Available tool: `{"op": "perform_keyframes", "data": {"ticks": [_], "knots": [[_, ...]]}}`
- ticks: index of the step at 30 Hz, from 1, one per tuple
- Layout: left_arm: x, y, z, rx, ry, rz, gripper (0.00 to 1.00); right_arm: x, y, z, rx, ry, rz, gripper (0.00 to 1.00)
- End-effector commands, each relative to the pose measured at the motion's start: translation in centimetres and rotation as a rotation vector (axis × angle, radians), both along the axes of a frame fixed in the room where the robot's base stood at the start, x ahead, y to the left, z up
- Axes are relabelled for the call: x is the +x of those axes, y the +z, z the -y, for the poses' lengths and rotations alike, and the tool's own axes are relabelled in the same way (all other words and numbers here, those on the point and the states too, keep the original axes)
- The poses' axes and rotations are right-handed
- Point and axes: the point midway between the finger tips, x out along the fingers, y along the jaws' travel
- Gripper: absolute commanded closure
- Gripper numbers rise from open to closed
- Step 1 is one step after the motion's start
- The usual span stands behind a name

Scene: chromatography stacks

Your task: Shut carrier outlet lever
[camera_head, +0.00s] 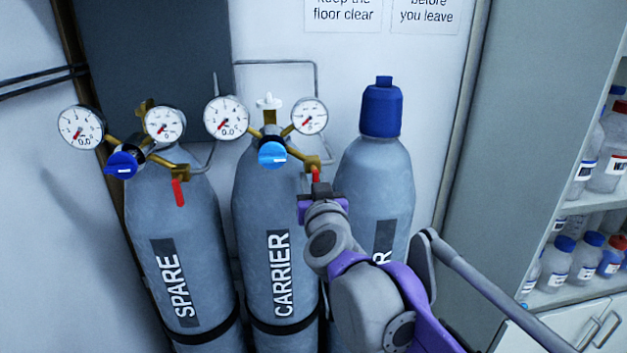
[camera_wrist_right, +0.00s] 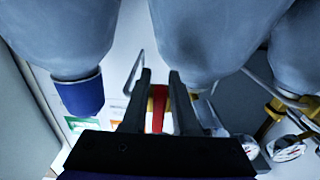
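The carrier outlet lever (camera_head: 315,174) is a small red handle on the brass outlet of the CARRIER cylinder (camera_head: 262,205). In the head view its lower part is hidden by my right gripper (camera_head: 321,190), which is right at it. In the right wrist view the red lever (camera_wrist_right: 158,112) shows between the two dark fingers of my right gripper (camera_wrist_right: 160,77). The fingers are apart, with a gap beside the lever; I cannot tell whether either touches it. My left gripper is not in view.
The SPARE cylinder (camera_head: 172,240) stands left with its own red lever (camera_head: 178,193) hanging down. A blue-capped cylinder (camera_head: 372,165) stands close at right. Gauges (camera_head: 227,118) and a blue knob (camera_head: 272,154) crowd the carrier regulator. A bottle shelf (camera_head: 590,205) is far right.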

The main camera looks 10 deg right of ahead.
Motion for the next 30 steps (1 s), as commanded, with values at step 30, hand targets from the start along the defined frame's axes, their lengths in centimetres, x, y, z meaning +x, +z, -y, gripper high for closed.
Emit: {"op": "perform_keyframes", "data": {"ticks": [30], "knots": [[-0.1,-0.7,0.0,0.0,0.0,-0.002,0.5,-9.6,0.0,0.3,-0.001,0.002,0.0,0.55]]}}
